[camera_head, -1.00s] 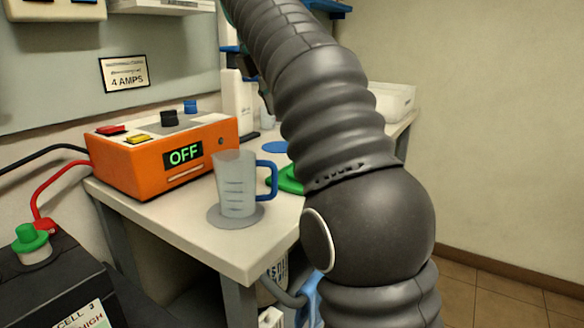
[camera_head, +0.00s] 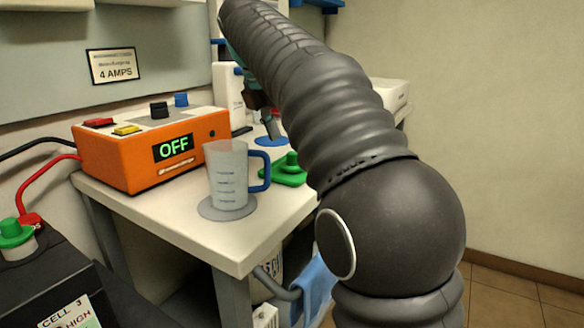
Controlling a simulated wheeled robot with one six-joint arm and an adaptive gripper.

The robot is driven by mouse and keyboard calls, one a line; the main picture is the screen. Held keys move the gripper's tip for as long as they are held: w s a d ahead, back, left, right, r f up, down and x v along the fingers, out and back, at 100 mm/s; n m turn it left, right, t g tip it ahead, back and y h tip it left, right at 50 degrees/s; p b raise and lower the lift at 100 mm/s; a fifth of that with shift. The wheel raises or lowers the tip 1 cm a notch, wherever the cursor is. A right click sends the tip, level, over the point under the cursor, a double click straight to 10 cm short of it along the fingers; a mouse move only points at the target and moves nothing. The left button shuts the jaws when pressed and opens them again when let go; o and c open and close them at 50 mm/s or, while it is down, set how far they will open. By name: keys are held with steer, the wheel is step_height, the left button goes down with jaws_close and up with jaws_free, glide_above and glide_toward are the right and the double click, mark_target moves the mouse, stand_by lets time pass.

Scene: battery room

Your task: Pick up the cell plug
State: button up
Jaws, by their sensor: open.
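Two green plug-like things show. One green piece (camera_head: 290,172), a knob on a wide flat green base, stands on the white bench beside the jug, partly behind my arm. A green plug (camera_head: 14,234) sits on a pale collar on top of the dark battery (camera_head: 50,285), at the left edge. I cannot tell for certain which one is the cell plug. My gripper (camera_head: 266,118) is small and partly hidden by my arm, over the far part of the bench near a blue disc. It is open, and apart from both green things.
A clear measuring jug (camera_head: 227,178) with a blue handle stands on a grey round mat (camera_head: 210,213) near the bench's front edge. An orange charger (camera_head: 140,152) reading OFF is at left. The blue disc (camera_head: 268,141) lies at the back. A white bottle (camera_head: 228,92) stands behind.

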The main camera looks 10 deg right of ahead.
mark_target(290, 154)
steer(key=x, duration=0.1)
steer(key=b+x, duration=0.1)
steer(key=x, duration=0.1)
steer(key=shift+s+f, duration=0.25)
steer(key=shift+f, duration=0.15)
steer(key=shift+w+d+f+b, duration=0.15)
steer(key=shift+d+f+b, duration=0.2)
steer(key=shift+f, duration=0.2)
steer(key=c, duration=0.9)
